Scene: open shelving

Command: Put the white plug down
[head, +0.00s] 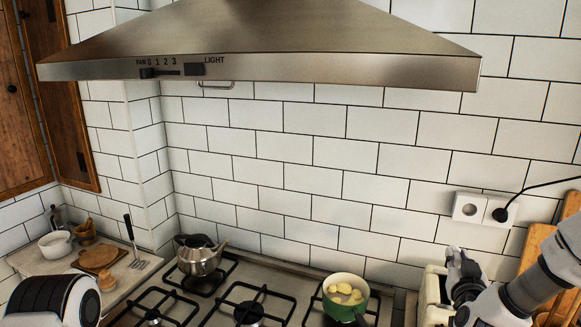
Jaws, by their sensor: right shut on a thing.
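My right gripper (456,262) is at the lower right, in front of the tiled wall and below the wall socket. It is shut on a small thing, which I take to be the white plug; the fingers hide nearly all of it. The double white wall socket (469,208) is above the gripper, apart from it. A black plug (500,214) with a black cord sits in its right half; the left half is empty. My left arm shows at the lower left, but its gripper is not in view.
A cream-coloured appliance (431,298) stands beside the right gripper. Wooden boards (534,262) lean at the right. A green pot (345,308) and a steel kettle (200,258) stand on the gas hob. The range hood (260,45) overhangs it. Boards and crockery fill the left counter.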

